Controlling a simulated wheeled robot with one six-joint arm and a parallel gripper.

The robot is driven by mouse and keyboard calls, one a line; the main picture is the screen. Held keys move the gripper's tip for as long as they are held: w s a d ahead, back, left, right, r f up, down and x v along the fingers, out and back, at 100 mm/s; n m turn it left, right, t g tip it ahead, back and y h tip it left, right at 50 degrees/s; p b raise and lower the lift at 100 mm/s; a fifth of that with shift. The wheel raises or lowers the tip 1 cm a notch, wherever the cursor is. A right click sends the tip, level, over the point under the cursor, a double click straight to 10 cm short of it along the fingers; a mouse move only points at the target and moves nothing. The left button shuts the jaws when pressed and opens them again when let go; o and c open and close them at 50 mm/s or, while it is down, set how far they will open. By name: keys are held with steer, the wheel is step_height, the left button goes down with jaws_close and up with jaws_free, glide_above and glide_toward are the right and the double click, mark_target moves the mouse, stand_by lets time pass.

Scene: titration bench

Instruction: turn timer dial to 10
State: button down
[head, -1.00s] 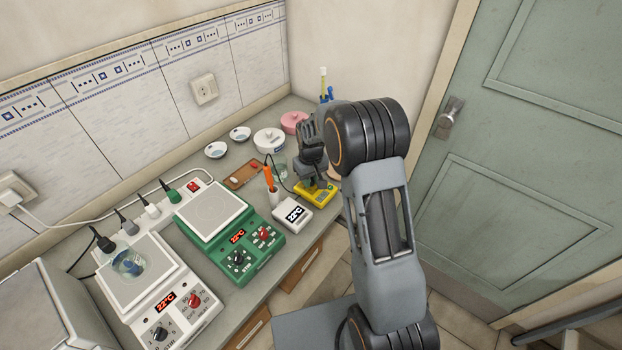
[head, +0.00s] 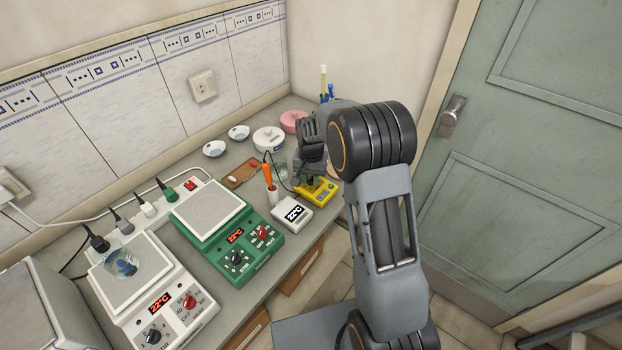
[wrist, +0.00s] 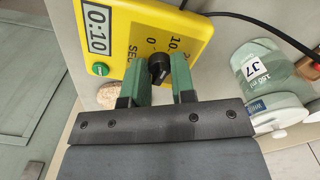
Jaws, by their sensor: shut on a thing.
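The yellow timer (head: 318,193) lies on the bench at its right end, under my gripper. In the wrist view the timer (wrist: 128,25) fills the upper middle, and its display (wrist: 97,27) reads 0:10. A green button (wrist: 100,69) sits below the display. The black dial (wrist: 159,68) stands on the timer's lower edge, with scale marks including 0, 10 and 20 beside it. My gripper (wrist: 158,80) has its two green fingers on either side of the dial and is shut on it. The fingers partly cover the dial. In the head view my gripper (head: 311,172) hides part of the timer.
A white thermometer box (head: 292,213) stands left of the timer, with an orange-handled tool (head: 268,177) behind it. A labelled glass container (wrist: 262,75) stands close to the right in the wrist view. A green stirrer hotplate (head: 228,230) is further left.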

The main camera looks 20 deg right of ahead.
mark_target(311, 177)
steer(key=shift+m, duration=1)
steer(key=c, duration=0.9)
jaws_free()
steer(key=shift+c, duration=0.2)
step_height(311, 177, up, 14)
steer(key=b, duration=0.1)
steer(key=shift+w+f, duration=0.1)
